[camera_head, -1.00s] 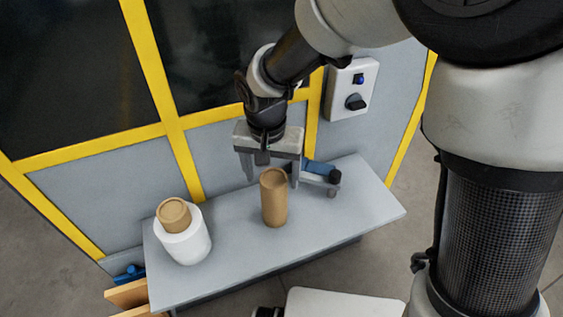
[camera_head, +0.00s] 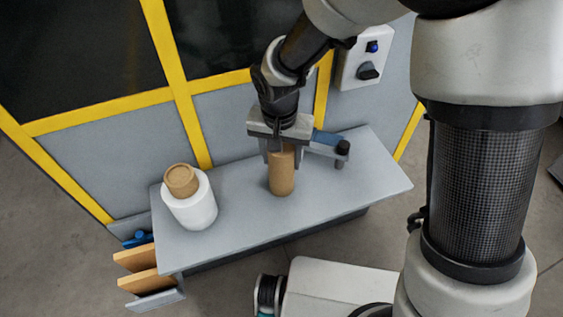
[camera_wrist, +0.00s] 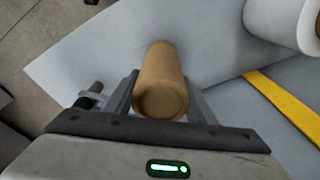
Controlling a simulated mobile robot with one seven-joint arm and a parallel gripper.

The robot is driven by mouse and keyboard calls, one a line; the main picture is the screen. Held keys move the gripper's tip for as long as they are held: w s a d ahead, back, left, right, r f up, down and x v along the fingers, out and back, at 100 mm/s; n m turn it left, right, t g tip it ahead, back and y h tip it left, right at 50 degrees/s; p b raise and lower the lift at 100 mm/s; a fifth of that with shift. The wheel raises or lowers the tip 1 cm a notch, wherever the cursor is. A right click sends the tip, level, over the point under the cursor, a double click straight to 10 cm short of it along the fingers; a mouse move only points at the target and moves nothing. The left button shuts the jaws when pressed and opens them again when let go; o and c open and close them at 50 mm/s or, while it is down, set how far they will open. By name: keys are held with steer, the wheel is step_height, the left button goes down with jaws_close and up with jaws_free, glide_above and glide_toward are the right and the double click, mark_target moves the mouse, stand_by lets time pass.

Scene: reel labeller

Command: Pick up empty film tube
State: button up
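The empty film tube (camera_head: 281,181) is a brown cardboard cylinder standing upright on the grey table. My gripper (camera_head: 283,158) is above it, pointing down, with one finger on each side of its upper part. The fingers look closed against the tube's sides. The wrist view shows the tube (camera_wrist: 160,75) between the two fingers (camera_wrist: 162,100), its open top end towards the camera. The tube's top is partly hidden by the gripper in the head view.
A white film roll (camera_head: 194,205) on a brown core (camera_head: 181,180) stands on the left of the table (camera_head: 235,225). A blue and black fixture (camera_head: 330,142) is just right of my gripper. A yellow-framed machine wall (camera_head: 187,105) rises behind. The table's front right is clear.

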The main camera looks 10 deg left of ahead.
steer(key=shift+r, duration=0.1)
step_height(320, 180, up, 10)
steer(key=shift+r+p, duration=0.1)
steer(key=shift+p, duration=0.75)
step_height(320, 180, up, 7)
steer(key=p, duration=0.4)
steer(key=shift+p, duration=0.35)
steer(key=shift+f, duration=0.2)
